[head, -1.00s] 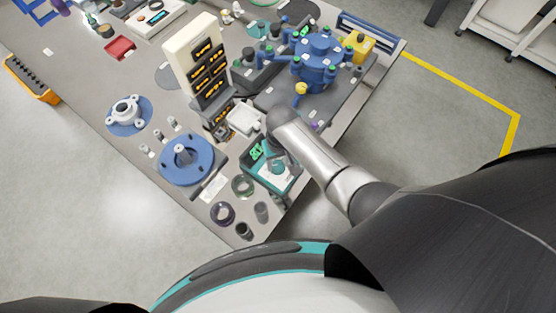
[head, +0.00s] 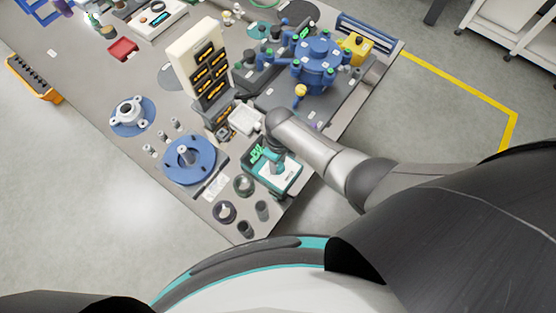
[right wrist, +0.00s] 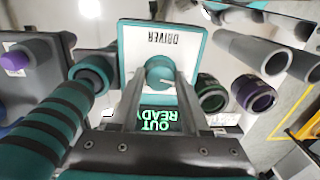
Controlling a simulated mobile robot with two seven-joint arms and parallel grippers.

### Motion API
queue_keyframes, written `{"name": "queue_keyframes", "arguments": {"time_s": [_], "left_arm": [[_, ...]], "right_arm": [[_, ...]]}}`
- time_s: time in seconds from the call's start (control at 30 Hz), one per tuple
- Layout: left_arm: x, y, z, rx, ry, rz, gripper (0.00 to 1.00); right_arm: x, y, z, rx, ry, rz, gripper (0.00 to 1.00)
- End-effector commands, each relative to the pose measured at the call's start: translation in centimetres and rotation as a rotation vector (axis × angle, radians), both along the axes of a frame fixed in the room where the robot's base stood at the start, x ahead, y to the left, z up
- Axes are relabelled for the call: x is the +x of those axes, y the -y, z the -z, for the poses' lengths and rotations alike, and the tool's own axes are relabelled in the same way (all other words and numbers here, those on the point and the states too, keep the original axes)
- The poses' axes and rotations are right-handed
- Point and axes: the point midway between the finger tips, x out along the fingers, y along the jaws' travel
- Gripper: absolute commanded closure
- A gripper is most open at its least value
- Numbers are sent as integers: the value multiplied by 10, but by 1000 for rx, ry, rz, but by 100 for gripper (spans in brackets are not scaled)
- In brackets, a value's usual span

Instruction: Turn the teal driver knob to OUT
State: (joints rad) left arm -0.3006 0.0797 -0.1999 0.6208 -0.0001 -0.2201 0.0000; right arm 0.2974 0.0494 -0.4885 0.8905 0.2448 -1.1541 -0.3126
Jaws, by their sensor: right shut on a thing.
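The white-topped driver box with teal sides (head: 287,180) stands near the table's front right edge. In the right wrist view its top (right wrist: 189,45) carries the upside-down label DRIVER. The round teal knob (right wrist: 160,72) sits mid-top, between the fingertips of my right gripper (right wrist: 162,84), which is shut on it. A dark display (right wrist: 157,121) on the box shows green text reading OUT and READY, upside down. My left gripper is not in view.
Ring-shaped parts (head: 224,211) and dark cylinders (head: 262,210) stand close left of the driver. A blue disc fixture (head: 188,160) lies farther left. A tall cream rack (head: 199,58) and a blue multi-port device (head: 318,62) stand behind.

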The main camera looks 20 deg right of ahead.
Motion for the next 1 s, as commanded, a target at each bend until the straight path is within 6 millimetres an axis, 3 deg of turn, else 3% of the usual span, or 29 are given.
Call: {"name": "queue_keyframes", "arguments": {"time_s": [0.53,0.57,0.8,1.0], "left_arm": [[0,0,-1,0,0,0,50],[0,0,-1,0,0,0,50],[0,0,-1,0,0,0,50],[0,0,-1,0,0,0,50]], "right_arm": [[-1,0,1,-1,-1,-33,100],[-1,0,1,0,-2,-33,53],[-1,0,0,0,0,-31,26],[0,0,0,0,-1,-30,24]]}}
